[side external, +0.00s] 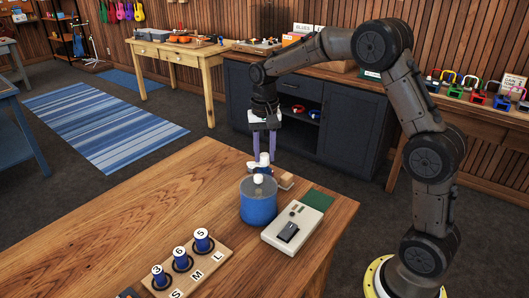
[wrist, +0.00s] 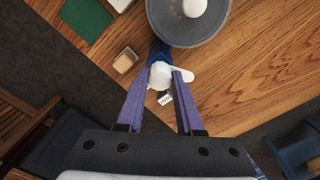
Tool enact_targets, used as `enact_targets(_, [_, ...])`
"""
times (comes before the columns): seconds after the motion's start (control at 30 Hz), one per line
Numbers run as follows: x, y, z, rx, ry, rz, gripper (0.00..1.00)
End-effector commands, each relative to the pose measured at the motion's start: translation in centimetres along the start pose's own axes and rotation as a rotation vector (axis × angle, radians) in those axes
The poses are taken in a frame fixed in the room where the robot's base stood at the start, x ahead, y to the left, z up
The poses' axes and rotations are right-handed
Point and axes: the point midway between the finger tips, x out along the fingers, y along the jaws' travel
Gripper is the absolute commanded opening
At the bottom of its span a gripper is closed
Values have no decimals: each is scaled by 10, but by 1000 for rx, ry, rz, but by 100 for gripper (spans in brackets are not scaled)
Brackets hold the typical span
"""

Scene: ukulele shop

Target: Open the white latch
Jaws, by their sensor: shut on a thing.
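The white latch (wrist: 159,78) is a rounded white piece with a short lever reaching right, on a blue body, with a small printed tag beside it. In the wrist view the fingertips of my gripper (wrist: 164,73) are closed against the white piece. The lever sticks out past the right fingertip. The latch's lower part is mostly hidden.
A blue canister (side external: 258,207) with a grey lid and white knob stands close by. A light box with a dark switch (side external: 297,228), a green mat (side external: 317,201) and a small wooden block (side external: 286,181) are near. A wooden rack (side external: 189,265) holds blue spools. Bare table lies left.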

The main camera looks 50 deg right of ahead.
Motion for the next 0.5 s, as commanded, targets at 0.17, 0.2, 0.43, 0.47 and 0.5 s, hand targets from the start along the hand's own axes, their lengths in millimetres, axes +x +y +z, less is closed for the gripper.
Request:
enact_targets(0.17, [-2,0,-1,4,5,-4,0])
enact_targets(0.2, [-2,0,-1,4,5,-4,0])
enact_targets(0.43, [-2,0,-1,3,5,-3,55])
enact_targets(0.47, [-2,0,-1,3,4,-3,61])
enact_targets(0.5, [-2,0,-1,3,4,-3,66])
